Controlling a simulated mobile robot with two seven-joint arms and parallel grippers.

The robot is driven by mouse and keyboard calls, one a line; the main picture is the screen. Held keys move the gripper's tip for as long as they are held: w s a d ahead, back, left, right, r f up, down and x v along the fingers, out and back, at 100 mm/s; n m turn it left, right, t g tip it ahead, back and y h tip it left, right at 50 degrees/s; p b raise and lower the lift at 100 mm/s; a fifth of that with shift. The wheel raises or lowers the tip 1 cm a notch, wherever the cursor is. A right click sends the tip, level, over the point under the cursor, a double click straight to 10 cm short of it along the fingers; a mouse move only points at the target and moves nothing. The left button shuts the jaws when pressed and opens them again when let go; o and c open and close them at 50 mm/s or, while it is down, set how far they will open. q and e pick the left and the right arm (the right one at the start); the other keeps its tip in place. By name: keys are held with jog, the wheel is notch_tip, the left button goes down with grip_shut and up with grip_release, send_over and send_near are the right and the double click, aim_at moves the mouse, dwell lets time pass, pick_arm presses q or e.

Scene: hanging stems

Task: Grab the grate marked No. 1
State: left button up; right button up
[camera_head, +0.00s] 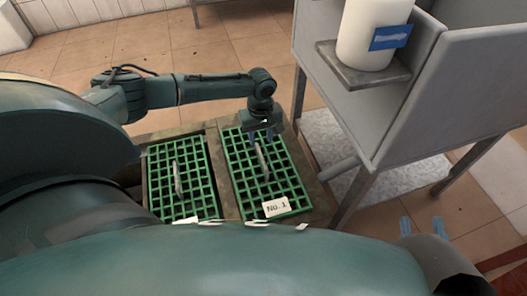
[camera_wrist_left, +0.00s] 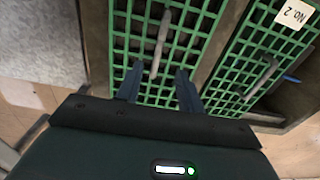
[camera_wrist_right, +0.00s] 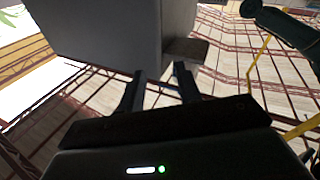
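The green grate marked No. 1 (camera_head: 240,160) lies on the right side of a brown frame, with its white label (camera_head: 276,207) at the near end. A grey handle (camera_head: 262,160) stands along its middle. My left gripper (camera_head: 262,134) is over the far part of this grate, pointing down. In the left wrist view its open fingers (camera_wrist_left: 158,88) are on either side of the handle's near end (camera_wrist_left: 160,45); I cannot tell whether they touch it. My right gripper (camera_head: 420,226) is open and empty at the lower right; its fingers (camera_wrist_right: 160,88) show in the right wrist view.
A second green grate (camera_head: 160,185) lies to the left; its label reads No. 2 (camera_wrist_left: 291,14) in the left wrist view. A grey metal stand (camera_head: 425,95) with a white container (camera_head: 362,35) on its shelf stands to the right. Tiled floor (camera_head: 225,50) is open behind.

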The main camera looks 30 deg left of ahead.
pick_arm(q)
notch_tip(320, 180, down, 3)
jog(key=shift+f+b, duration=0.1)
jog(key=shift+b, duration=0.35)
jog(key=shift+f+b, duration=0.3)
jog(key=shift+f, duration=0.05)
jog(key=f+b, duration=0.1)
jog(key=f, duration=0.1)
jog(key=f+b, duration=0.2)
jog(key=shift+w+a+f, duration=0.1)
jog(key=shift+w+f, duration=0.1)
jog(key=shift+f, duration=0.05)
pick_arm(e)
jog(key=shift+w+a+m+t+y, duration=0.2)
jog(key=shift+a+m+t+y, duration=0.1)
jog(key=shift+a+m, duration=0.25)
pick_arm(q)
jog(key=shift+r, duration=0.1)
jog(key=shift+c, duration=0.6)
pick_arm(e)
jog(key=shift+d+r, duration=0.1)
pick_arm(q)
jog(key=c, duration=0.6)
grip_shut()
pick_arm(e)
jog(key=shift+f, duration=0.2)
jog(key=shift+r, duration=0.1)
